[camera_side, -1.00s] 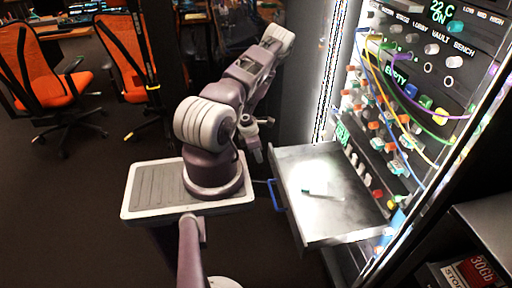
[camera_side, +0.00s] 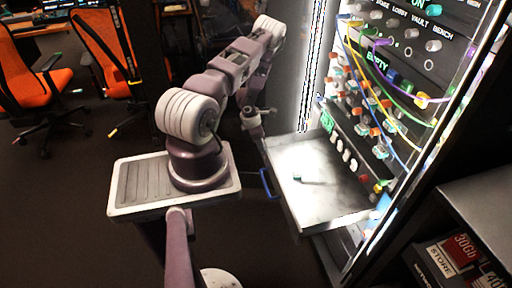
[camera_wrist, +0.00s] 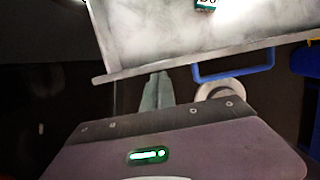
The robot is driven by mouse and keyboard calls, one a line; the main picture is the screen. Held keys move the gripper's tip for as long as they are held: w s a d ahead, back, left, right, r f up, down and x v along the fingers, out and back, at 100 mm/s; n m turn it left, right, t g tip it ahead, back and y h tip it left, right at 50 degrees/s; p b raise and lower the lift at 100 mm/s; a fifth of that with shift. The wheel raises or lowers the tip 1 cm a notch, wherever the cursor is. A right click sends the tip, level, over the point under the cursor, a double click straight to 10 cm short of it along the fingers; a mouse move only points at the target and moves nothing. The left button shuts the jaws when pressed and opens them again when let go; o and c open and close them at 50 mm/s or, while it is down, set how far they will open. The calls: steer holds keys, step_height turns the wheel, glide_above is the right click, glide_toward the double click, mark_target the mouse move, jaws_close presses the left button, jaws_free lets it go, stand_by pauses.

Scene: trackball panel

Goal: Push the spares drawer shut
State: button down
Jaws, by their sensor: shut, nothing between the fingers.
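The spares drawer (camera_side: 335,205) is a grey metal tray standing open, pulled out from the lit panel rack. Its blue handle (camera_side: 268,185) is on the front face, and it also shows in the wrist view (camera_wrist: 235,73). My gripper (camera_side: 261,148) is beside the drawer's far front corner, outside the tray. In the wrist view its fingers (camera_wrist: 157,88) are shut and empty, just outside the drawer's front edge (camera_wrist: 190,55) and left of the handle. I cannot tell whether they touch the drawer. A small green-and-white item (camera_wrist: 206,4) lies in the drawer, teal in the side view (camera_side: 297,177).
The panel (camera_side: 385,90) with knobs, coloured cables and connectors rises behind the drawer. A dark shelf with labelled boxes (camera_side: 455,255) stands at right. Orange chairs (camera_side: 100,50) are at far left, with open floor between.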

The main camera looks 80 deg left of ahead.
steer(key=w, duration=2)
steer(key=s, duration=0.3)
steer(key=shift+s, duration=0.25)
steer(key=v, duration=0.9)
steer(key=s+d+t, duration=0.2)
steer(key=d, duration=0.5)
steer(key=x, duration=1)
steer(key=shift+s+a+f, duration=0.1)
steer(key=shift+s+a, duration=0.1)
steer(key=shift+s, duration=0.2)
steer(key=w, duration=0.2)
steer(key=shift+w, duration=0.4)
steer(key=shift+w+r, duration=0.2)
steer(key=shift+w, duration=0.35)
